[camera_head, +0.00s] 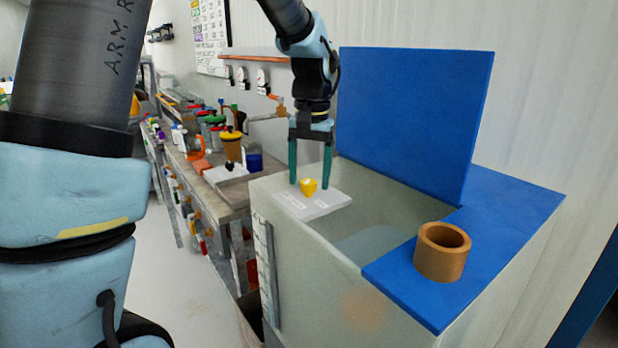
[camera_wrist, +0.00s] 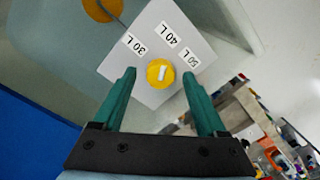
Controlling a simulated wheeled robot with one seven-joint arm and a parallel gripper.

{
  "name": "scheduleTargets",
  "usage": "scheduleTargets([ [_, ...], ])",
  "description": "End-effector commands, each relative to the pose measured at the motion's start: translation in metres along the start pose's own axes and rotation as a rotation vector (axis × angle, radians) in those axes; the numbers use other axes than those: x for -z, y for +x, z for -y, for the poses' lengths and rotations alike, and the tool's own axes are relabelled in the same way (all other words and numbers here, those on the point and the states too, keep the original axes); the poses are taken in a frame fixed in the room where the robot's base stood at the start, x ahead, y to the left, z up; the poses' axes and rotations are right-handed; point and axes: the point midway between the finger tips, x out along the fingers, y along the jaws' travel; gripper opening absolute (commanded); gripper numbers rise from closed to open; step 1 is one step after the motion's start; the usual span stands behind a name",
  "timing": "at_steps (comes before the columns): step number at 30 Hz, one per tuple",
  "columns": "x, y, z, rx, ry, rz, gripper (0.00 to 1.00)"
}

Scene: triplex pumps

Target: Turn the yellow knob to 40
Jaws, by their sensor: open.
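The yellow knob (camera_head: 308,187) sits on a white plate (camera_head: 327,206) at the near left corner of the grey tank. In the wrist view the knob (camera_wrist: 160,73) carries a white pointer mark, and the plate (camera_wrist: 120,63) is labelled 30 L, 40 L and 50 L. The exact setting of the pointer is too small to tell. My gripper (camera_head: 310,183) is open and points down over the knob. In the wrist view its two green fingers (camera_wrist: 162,78) stand apart, one to each side of the knob and a little short of it.
The tank (camera_head: 300,240) has a raised blue lid (camera_head: 415,110) close behind my gripper on the right. A brown cup (camera_head: 440,262) stands on the blue top (camera_head: 510,215). A cluttered workbench (camera_head: 222,190) runs along the left.

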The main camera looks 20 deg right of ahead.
Motion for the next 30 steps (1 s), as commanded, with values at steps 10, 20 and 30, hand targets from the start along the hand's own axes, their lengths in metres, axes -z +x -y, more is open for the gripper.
scheduleTargets([
  [10, 0.001, -0.064, -0.001, -0.001, 0.000, -0.006, 0.74],
  [20, 0.000, -0.099, 0.000, 0.000, 0.001, -0.001, 0.74],
  [30, 0.000, -0.101, 0.000, 0.000, 0.001, -0.001, 0.74],
])
